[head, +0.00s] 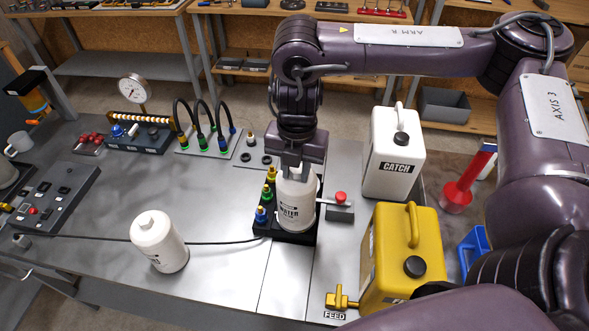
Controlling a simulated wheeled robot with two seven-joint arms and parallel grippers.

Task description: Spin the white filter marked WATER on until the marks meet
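The white filter marked WATER (294,210) stands upright on a black base (297,238) right of the middle of the bench. My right gripper (298,170) points down over its top, and its fingers close around the top knob. The fingers hide most of the knob. The alignment marks are too small to make out. A second white filter (159,243) stands apart on the bench to the left, its label turned mostly away. My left gripper is not in view.
Small coloured fittings (268,192) stand just left of the filter, and a red-knobbed valve (340,199) is at its right. A white CATCH jug (394,155) and a yellow can (399,260) stand to the right. A black hose (215,242) crosses the bench. The bench's left middle is clear.

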